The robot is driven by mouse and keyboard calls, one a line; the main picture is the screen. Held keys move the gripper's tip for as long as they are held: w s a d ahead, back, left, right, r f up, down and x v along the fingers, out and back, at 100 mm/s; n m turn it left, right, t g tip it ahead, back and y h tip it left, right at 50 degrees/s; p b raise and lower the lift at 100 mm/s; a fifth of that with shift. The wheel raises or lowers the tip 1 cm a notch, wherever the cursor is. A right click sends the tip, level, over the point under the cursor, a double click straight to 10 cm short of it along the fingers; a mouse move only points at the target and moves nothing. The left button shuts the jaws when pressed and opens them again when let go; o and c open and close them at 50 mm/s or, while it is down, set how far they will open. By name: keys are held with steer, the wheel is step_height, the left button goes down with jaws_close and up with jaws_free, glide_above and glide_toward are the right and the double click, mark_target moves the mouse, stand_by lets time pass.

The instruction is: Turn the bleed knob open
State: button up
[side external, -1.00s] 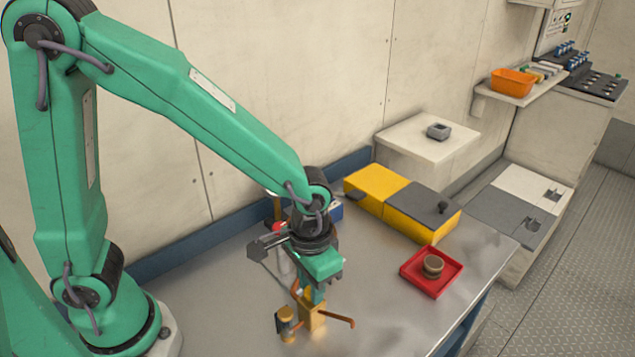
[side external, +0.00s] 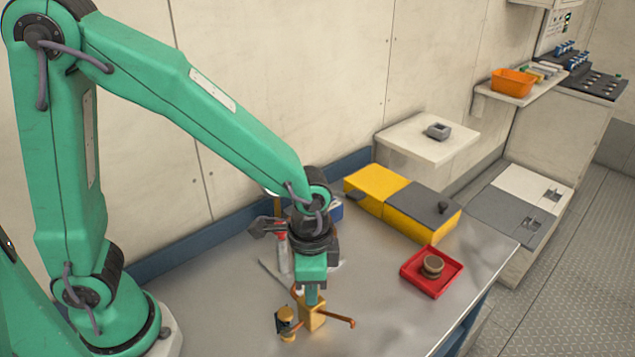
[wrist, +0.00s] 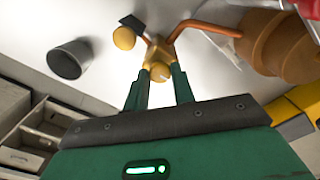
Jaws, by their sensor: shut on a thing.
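The brass valve block (side external: 313,313) stands on the steel bench with a copper pipe running out to the right and a brass fitting (side external: 286,320) at its left. My gripper (side external: 311,294) points down onto the top of the block. In the wrist view my two green fingers (wrist: 159,85) are closed around a small round brass knob (wrist: 160,72), one on each side. The valve block (wrist: 156,50) shows behind the knob. In the side view the fingers hide the knob.
A red tray (side external: 408,274) holding a brown round pot (side external: 432,266) sits to the right. A yellow and grey box (side external: 420,214) stands behind it. A red-topped item (side external: 280,234) is partly hidden behind my gripper. The bench front is clear.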

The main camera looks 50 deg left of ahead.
steer(key=o, duration=1)
steer(key=shift+r, duration=0.1)
steer(key=shift+r, duration=3.85)
steer(key=shift+a, duration=0.1)
